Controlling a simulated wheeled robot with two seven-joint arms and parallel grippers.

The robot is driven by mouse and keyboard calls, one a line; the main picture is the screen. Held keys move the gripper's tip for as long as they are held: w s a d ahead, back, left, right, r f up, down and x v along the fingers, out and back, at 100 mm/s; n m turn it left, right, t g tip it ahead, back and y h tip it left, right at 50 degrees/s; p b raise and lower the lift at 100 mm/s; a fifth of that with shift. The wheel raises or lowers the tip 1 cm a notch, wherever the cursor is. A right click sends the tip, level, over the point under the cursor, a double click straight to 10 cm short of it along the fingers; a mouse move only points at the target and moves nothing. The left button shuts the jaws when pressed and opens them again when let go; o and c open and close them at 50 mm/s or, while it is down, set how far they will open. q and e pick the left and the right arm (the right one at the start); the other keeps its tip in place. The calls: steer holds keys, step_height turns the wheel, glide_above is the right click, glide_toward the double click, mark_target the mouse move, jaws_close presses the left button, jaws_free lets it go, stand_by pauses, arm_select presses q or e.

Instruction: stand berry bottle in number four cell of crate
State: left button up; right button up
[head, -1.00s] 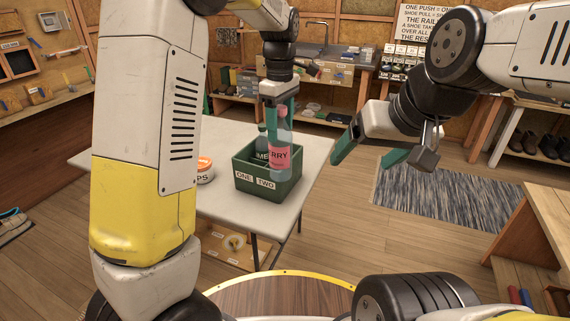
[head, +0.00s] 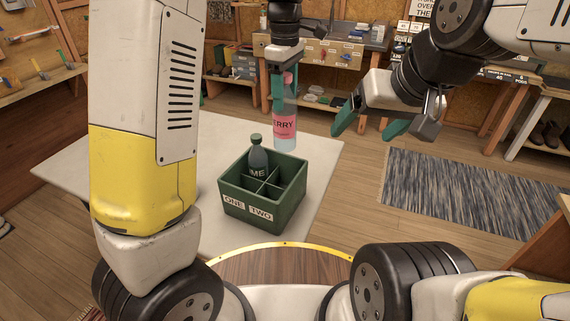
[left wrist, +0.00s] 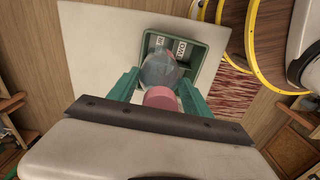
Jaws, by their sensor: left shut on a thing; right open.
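The berry bottle (head: 285,122), clear with a pink label and a pink cap, hangs upright in my left gripper (head: 281,92), which is shut on it near the top. In the head view it appears just above the back right rim of the green crate (head: 236,196), apart from it. The crate has dividers; its front labels read ONE and TWO. A dark bottle with a partly hidden label (head: 258,160) stands in a back left cell. The left wrist view shows the berry bottle (left wrist: 158,70) overlapping the crate (left wrist: 211,62). My right gripper (head: 370,124) is open and empty.
The crate stands on a pale table (head: 215,135), with clear tabletop around it. A workbench with boxes (head: 325,52) stands at the back. A striped rug (head: 465,190) lies on the floor at right.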

mark_target(285, 150)
arm_select(q)
step_height(285, 150, down, 18)
steer(key=shift+w, duration=0.15)
stand_by(0.3)
